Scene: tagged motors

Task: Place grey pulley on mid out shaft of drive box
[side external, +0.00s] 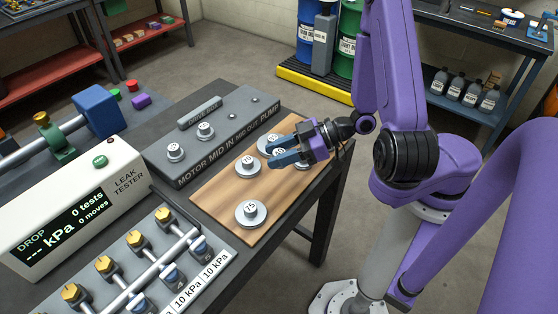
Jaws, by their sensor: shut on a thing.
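The drive box (160,158) is a long grey box labelled MOTOR, MID IN, MID OUT and PUMP along its front edge. No pulley shows at the mid out and pump end, where the shafts are too small to make out well. My gripper (279,150) has blue fingers and is shut on a grey pulley (278,153), low over the far part of the wooden board. The fingers hide much of that pulley, and whether it still touches the board is unclear.
The wooden board (215,192) carries more numbered grey pulleys, including one at its middle (249,166) and a larger one in front (250,214). Others sit close around my gripper. The leak tester (80,205) and a rack of valves (135,262) stand at the left and front.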

